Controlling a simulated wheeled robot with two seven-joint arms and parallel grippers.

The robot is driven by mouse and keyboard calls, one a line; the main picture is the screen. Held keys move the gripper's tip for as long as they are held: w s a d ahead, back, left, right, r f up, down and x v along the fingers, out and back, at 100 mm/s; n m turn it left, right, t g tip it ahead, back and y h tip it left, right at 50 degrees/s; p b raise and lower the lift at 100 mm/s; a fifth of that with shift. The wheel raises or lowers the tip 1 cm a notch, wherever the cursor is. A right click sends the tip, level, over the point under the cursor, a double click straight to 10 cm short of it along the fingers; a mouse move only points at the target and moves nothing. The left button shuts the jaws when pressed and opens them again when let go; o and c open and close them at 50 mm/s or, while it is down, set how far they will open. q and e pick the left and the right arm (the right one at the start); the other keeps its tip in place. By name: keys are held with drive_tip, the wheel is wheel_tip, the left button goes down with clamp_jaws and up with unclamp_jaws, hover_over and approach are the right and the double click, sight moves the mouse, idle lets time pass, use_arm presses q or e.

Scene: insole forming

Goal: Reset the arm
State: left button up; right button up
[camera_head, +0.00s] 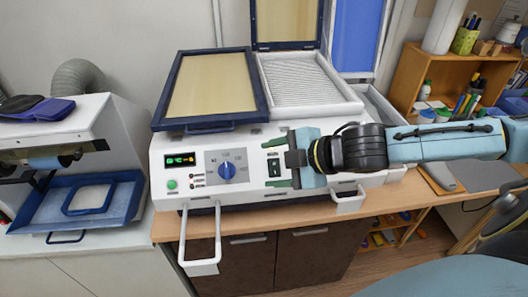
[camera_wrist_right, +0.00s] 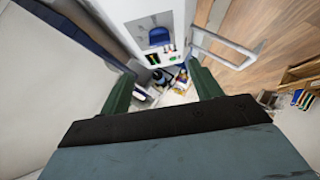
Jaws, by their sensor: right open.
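My right gripper (camera_head: 277,165) reaches in from the right in the head view, in front of the white forming machine (camera_head: 240,193). Its two green fingers are apart and nothing shows between them. In the right wrist view the open fingers (camera_wrist_right: 160,92) point along the machine's front, with white machine surfaces and a handle (camera_wrist_right: 235,60) beyond them. The machine front has a blue knob (camera_head: 227,170), a green display and a switch beside the gripper. My left gripper is not in either view.
A blue-framed tan panel (camera_head: 212,87) lies on the machine top, beside an opened ribbed bed (camera_head: 305,82). White handles (camera_head: 200,250) stick out at the front. A second machine with a blue tray (camera_head: 75,205) stands left. A wooden shelf (camera_head: 410,78) holds supplies at the right.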

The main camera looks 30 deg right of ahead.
drive_tip(key=s+a+f+m+g+h, duration=0.2)
drive_tip(key=s+f+m+g+h, duration=0.1)
drive_tip(key=s+f+m, duration=0.5)
drive_tip(key=s+a+f+m+g+h, duration=0.25)
drive_tip(key=s+f+m, duration=0.35)
drive_tip(key=s+f, duration=0.45)
wheel_tip(320, 180, down, 35)
drive_tip(key=s+g+b, duration=0.2)
drive_tip(key=b, duration=0.8)
drive_tip(key=s+d+f+b, duration=0.1)
drive_tip(key=s+f+b, duration=0.2)
drive_tip(key=s+f, duration=0.4)
drive_tip(key=s+d+f+g+b, duration=0.1)
drive_tip(key=s+f+b, duration=0.2)
drive_tip(key=s+f, duration=0.5)
wheel_tip(320, 180, down, 5)
drive_tip(key=shift+s+d+f+b, duration=0.15)
drive_tip(key=shift+d+b, duration=0.15)
drive_tip(key=shift+d, duration=0.05)
